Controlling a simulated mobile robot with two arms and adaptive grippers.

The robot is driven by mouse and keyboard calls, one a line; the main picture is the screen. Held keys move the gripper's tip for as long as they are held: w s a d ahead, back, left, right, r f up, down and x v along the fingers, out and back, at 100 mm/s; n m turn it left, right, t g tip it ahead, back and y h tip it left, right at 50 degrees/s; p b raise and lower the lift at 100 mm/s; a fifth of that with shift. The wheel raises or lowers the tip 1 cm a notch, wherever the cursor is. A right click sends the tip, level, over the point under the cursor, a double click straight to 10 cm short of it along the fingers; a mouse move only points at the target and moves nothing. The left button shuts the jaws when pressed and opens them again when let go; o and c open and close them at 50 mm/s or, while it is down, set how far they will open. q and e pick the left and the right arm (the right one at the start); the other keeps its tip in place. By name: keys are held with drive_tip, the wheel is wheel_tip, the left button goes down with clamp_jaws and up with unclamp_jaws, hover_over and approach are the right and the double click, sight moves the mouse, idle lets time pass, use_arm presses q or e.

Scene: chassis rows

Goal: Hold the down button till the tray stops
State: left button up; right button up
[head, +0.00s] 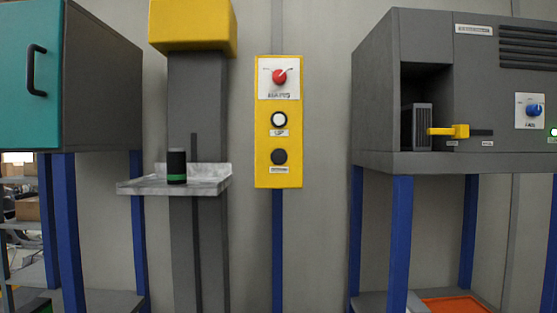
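The yellow control panel (278,179) stands on a blue post in the middle of the head view. It has a red rotary knob (279,77) at the top, a white button (279,119) below it, and a dark button (279,157) at the bottom. The labels under the buttons are too small to read surely. The metal tray (208,184) sits on the front of a dark grey column left of the panel. A black cylinder with a green band (176,167) stands upright on the tray. Neither gripper is in view.
A grey cabinet with a teal door (20,85) is at the left. A grey machine (425,60) on blue legs is at the right, with a yellow handle (450,131) and a blue knob (533,109). An orange bin (455,304) lies below it. The space before the panel is clear.

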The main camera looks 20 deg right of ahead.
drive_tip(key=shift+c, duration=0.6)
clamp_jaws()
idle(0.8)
